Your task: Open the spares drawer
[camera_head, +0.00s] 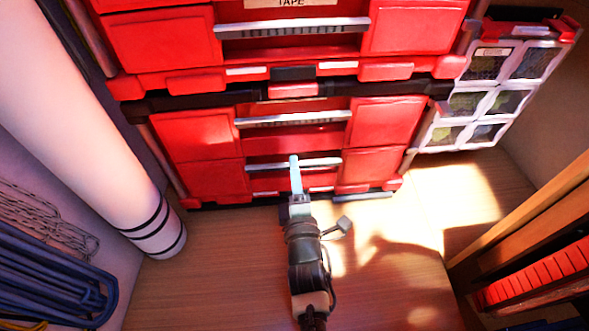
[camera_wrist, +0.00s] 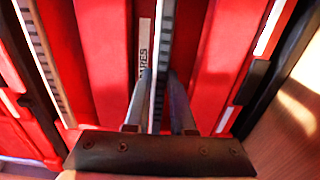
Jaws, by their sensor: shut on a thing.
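The spares drawer (camera_head: 262,182) is the low red drawer at the bottom of the red cabinet. Its label (camera_wrist: 144,48) shows the letters "ARES" in the wrist view, the rest being hidden. A light grey bar handle (camera_head: 322,162) runs across its front; it stands upright in the wrist view (camera_wrist: 164,40). My gripper (camera_head: 295,162) is shut on this handle, with one finger on each side of the bar in the wrist view (camera_wrist: 158,92). The drawer front looks about level with the cabinet around it.
Another red drawer with a grey handle (camera_head: 295,118) is just above, and a drawer labelled "TAPE" (camera_head: 291,3) is higher. A white cylinder (camera_head: 75,110) stands left, clear-fronted bins (camera_head: 488,100) hang right. The wooden floor (camera_head: 215,270) before the cabinet is clear.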

